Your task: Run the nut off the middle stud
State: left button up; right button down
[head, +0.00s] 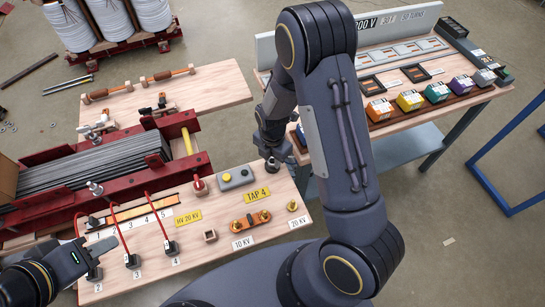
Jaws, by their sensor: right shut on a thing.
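On the wooden board at the front, an orange link bar (251,221) carries two brass nuts on its studs, between the TAP 4 and 10 KV labels. The right one of these, the brass nut on the middle stud (265,215), is in plain view. A third brass stud (292,206) stands apart to the right, by the 20 KV label. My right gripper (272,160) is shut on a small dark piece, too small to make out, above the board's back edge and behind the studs.
Red leads (121,232) with black plugs stand by the numbered labels. A grey box with buttons (236,178) sits behind the TAP 4 label. A red-clamped core stack (85,165) lies left. A table with coloured boxes (410,99) stands back right.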

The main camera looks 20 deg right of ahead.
jog(key=c, duration=1.1)
grip_release()
jog(key=shift+o, duration=0.2)
jog(key=shift+r, duration=0.1)
notch_tip(320, 180, up, 8)
jog(key=shift+f, duration=0.2)
